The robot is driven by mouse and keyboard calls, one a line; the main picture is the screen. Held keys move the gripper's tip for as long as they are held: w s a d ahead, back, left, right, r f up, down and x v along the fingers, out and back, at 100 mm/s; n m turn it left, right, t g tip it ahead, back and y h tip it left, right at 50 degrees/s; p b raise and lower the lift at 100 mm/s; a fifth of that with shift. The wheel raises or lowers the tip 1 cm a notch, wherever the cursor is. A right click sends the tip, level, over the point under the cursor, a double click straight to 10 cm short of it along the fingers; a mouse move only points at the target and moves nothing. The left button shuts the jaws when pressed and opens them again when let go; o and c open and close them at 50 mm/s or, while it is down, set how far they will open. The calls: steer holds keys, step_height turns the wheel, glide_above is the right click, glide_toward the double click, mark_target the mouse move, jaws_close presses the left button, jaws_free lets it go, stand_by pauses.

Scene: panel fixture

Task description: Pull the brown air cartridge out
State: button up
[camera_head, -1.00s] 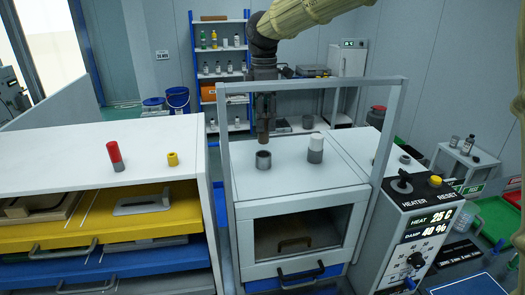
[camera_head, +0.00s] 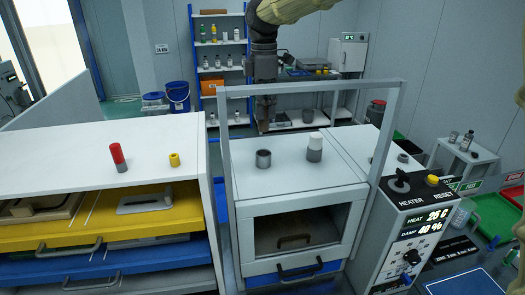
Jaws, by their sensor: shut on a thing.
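My gripper (camera_head: 264,98) points down above the back of the white cabinet (camera_head: 250,183), seen through the grey frame. It is shut on the brown air cartridge (camera_head: 264,114), a small dark brown piece hanging upright below the fingers. The fingers hide its upper part. A grey round socket (camera_head: 263,159) stands open on the cabinet top below and in front of the cartridge. The cartridge is clear of this socket, with a visible gap between them.
A white-topped grey cartridge (camera_head: 315,146) stands right of the socket. A grey upright frame (camera_head: 310,88) surrounds the cabinet top. A red-topped cylinder (camera_head: 118,156) and a yellow piece (camera_head: 174,159) stand on the left cabinet. A heater control box (camera_head: 410,210) is at right.

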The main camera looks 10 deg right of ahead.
steer(key=shift+r+p, duration=1.45)
steer(key=shift+r, duration=1.75)
